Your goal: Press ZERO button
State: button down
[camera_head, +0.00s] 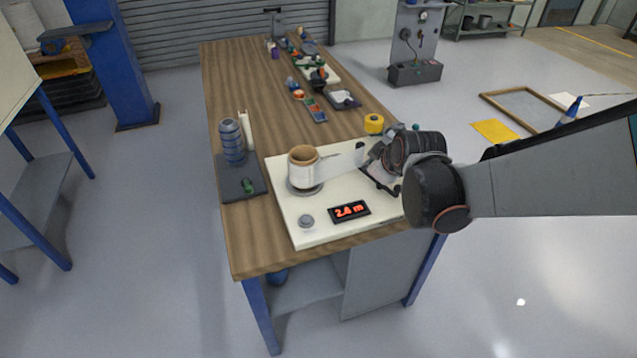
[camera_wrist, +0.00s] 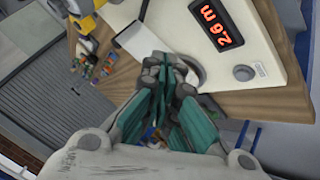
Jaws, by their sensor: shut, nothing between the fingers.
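A round grey button (camera_head: 306,221) sits near the front left of a cream panel (camera_head: 290,213), left of a black display (camera_head: 349,211) with red digits. No label on the button is readable. In the wrist view the button (camera_wrist: 243,73) is clear of my fingers, and the display (camera_wrist: 216,24) reads 2.6 m. My gripper (camera_head: 376,167) is over the right part of the panel, to the right of and behind the button, apart from it. In the wrist view its teal-padded fingers (camera_wrist: 166,80) are together and empty.
A roll (camera_head: 303,167) with a pale strip (camera_head: 340,163) stands on the panel behind the button. A dark tray (camera_head: 238,191) with a blue ribbed cylinder (camera_head: 232,142) is to the left. A yellow roll (camera_head: 374,123) lies behind. Small items line the wooden table (camera_head: 245,85).

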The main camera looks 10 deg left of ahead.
aim_at(303, 220)
jog(key=s+a+f+n+y, duration=0.1)
jog(key=s+a+f+n, duration=0.1)
jog(key=a, duration=0.6)
jog(key=s+a+f+n+g+y, duration=0.1)
jog(key=s+a+f+n+y, duration=0.1)
jog(key=a, duration=0.7)
jog(key=shift+s+f+n+p, duration=0.35)
jog(key=shift+f+n, duration=0.05)
jog(key=shift+f, duration=0.2)
jog(key=shift+f, duration=0.1)
notch_tip(303, 220, down, 9)
jog(key=b, duration=0.6)
jog(key=shift+f+b, duration=0.25)
jog(key=shift+b, duration=0.4)
